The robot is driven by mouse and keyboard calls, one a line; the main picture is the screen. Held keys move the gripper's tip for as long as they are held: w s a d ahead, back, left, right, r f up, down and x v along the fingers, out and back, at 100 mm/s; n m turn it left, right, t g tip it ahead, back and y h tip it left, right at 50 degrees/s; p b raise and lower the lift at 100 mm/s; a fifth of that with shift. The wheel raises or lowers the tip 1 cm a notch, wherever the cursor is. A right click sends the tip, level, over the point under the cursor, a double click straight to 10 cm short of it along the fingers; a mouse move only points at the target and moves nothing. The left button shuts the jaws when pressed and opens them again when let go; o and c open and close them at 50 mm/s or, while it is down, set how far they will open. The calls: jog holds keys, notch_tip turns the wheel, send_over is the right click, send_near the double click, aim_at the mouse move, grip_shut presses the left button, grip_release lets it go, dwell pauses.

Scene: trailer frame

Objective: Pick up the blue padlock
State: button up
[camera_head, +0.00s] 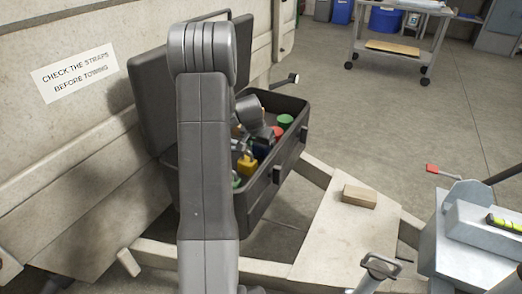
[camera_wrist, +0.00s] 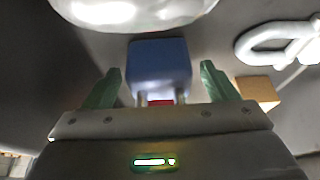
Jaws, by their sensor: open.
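The blue padlock (camera_wrist: 160,66) is in the wrist view, its blue body between the fingertips of my gripper (camera_wrist: 161,72). Two short silvery bars, which look like its shackle, point from the body toward the gripper's palm. My gripper is open, with a green finger on each side and a visible gap to the padlock on both sides. In the head view my gripper (camera_head: 240,147) is inside the open dark box (camera_head: 291,160), largely hidden behind my arm. A dark blue patch (camera_head: 261,152) beside it may be the padlock.
A yellow padlock (camera_head: 247,165) and a green-topped item (camera_head: 285,121) are in the box. In the wrist view, a pale ring-shaped item (camera_wrist: 262,45) and a tan block (camera_wrist: 258,92) lie right of the padlock. The raised lid (camera_head: 155,105) stands left of my arm.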

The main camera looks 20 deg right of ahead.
jog(key=shift+r, duration=0.1)
jog(key=c, duration=1.4)
